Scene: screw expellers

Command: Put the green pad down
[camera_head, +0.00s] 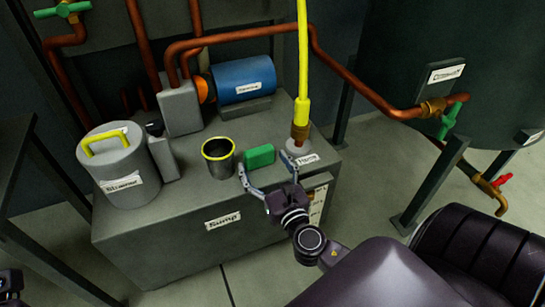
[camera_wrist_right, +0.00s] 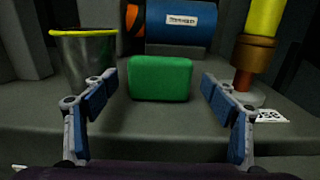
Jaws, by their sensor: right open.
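The green pad (camera_head: 259,156) rests on top of the grey sump box (camera_head: 150,228), between a dark cup and a copper pipe fitting. In the right wrist view the green pad (camera_wrist_right: 160,78) stands in the middle, ahead of the fingers and apart from both. My right gripper (camera_head: 268,172) is open, its two fingers spread on either side of the pad's near side. It also shows in the right wrist view (camera_wrist_right: 158,95) with nothing held. At the bottom left corner of the head view a small dark part shows, too little to identify as my left gripper.
A dark cup with a yellow rim (camera_head: 219,157) stands just left of the pad. A yellow pipe (camera_head: 302,75) rises to its right from a labelled base. A blue motor (camera_head: 243,79) is behind, and a grey strainer pot (camera_head: 118,165) stands at left.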

